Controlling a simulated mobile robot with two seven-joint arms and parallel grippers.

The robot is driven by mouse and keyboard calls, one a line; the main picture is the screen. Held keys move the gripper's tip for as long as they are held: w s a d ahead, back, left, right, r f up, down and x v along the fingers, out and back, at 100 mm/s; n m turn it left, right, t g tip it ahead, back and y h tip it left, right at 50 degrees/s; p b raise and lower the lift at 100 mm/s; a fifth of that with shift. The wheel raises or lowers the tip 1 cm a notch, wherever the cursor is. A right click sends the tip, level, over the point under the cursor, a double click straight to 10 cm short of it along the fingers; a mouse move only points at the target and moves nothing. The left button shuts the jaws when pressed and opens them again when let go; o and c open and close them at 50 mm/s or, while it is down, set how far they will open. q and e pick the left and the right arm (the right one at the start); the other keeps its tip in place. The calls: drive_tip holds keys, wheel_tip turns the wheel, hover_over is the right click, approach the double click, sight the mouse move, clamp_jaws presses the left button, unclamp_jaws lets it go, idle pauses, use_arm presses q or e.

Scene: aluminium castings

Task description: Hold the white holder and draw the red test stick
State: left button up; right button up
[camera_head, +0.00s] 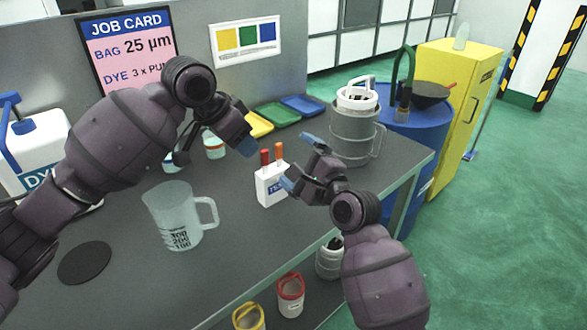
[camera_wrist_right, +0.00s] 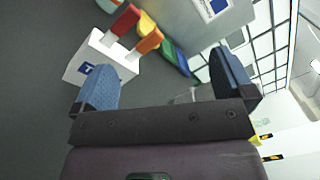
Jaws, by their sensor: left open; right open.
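The white holder (camera_head: 271,187) stands upright on the grey bench in the head view, with a blue label on its front. The red test stick (camera_head: 265,158) and an orange stick (camera_head: 279,152) stand up out of its top. The holder (camera_wrist_right: 98,60), red stick (camera_wrist_right: 122,22) and orange stick (camera_wrist_right: 148,41) also show in the right wrist view. My right gripper (camera_head: 299,162) is open just right of the holder, its blue-tipped fingers apart, with nothing between them. My left gripper (camera_head: 214,151) is open and empty, left of the holder and behind the clear jug.
A clear measuring jug (camera_head: 172,215) and a black disc (camera_head: 84,263) are on the bench at front left. A grey metal jug (camera_head: 355,135) stands at the right end. Yellow, green and blue trays (camera_head: 301,106) lie along the back. A blue drum (camera_head: 412,125) is beyond the bench.

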drive_tip(key=a+f+m+y, duration=0.1)
drive_tip(key=m, duration=0.5)
drive_tip(key=m+g, duration=0.1)
drive_tip(key=m, duration=0.4)
approach(278, 185)
drive_tip(key=x, duration=0.4)
drive_tip(key=shift+w, duration=0.15)
drive_tip(key=x, duration=0.6)
drive_tip(key=shift+a, duration=0.1)
drive_tip(key=shift+w+a, duration=0.45)
drive_tip(key=shift+w, duration=0.15)
drive_tip(key=c, duration=0.8)
drive_tip(key=shift+o, duration=0.2)
